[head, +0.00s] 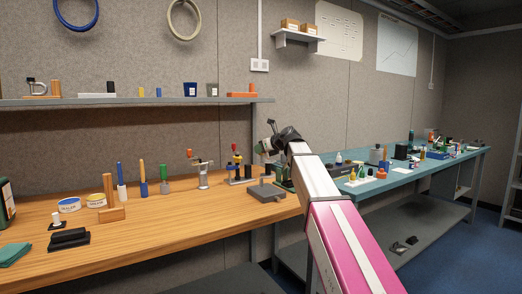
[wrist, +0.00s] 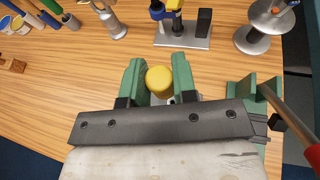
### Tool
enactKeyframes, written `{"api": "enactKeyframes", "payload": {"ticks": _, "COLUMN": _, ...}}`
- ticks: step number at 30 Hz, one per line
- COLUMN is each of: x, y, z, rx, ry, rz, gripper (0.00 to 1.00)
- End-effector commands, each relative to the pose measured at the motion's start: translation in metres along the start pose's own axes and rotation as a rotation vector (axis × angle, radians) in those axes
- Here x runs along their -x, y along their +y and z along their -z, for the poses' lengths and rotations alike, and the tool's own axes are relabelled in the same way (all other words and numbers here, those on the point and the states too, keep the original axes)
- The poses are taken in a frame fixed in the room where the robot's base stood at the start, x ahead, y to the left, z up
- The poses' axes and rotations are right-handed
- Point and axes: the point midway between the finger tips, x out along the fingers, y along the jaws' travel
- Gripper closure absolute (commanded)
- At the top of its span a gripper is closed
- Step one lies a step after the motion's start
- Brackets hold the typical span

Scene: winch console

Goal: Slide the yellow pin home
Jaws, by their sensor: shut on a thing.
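In the wrist view, the yellow pin (wrist: 159,80) shows as a rounded yellow head. My gripper (wrist: 158,74) is shut on it, with one green finger on each side. The lower part of the pin and whatever is beneath it are mostly hidden, so I cannot tell how deep it sits. A green bracket (wrist: 254,92) stands just right of my gripper. In the head view, my arm reaches to the right end of the wooden bench (head: 150,222), and the pin cannot be made out there.
Beyond my gripper stands a grey-based stand (wrist: 183,36) with blue, yellow and black pieces. A grey spool (wrist: 264,24) is at the upper right. A red-ended rod (wrist: 286,118) rises close on the right. A grey block (head: 265,190) sits near the bench's front edge.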

Motion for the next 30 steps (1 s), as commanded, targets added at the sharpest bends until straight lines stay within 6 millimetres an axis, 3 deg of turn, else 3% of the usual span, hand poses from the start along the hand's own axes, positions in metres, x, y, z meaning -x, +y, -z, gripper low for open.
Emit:
{"api": "enactKeyframes", "payload": {"ticks": 21, "x": -0.019, "y": 0.000, "z": 0.048, "rx": 0.000, "ry": 0.000, "rz": -0.001, "gripper": 0.97}}
{"api": "enactKeyframes", "payload": {"ticks": 30, "x": -0.022, "y": 0.000, "z": 0.052, "rx": 0.000, "ry": 0.000, "rz": 0.000, "gripper": 0.97}}
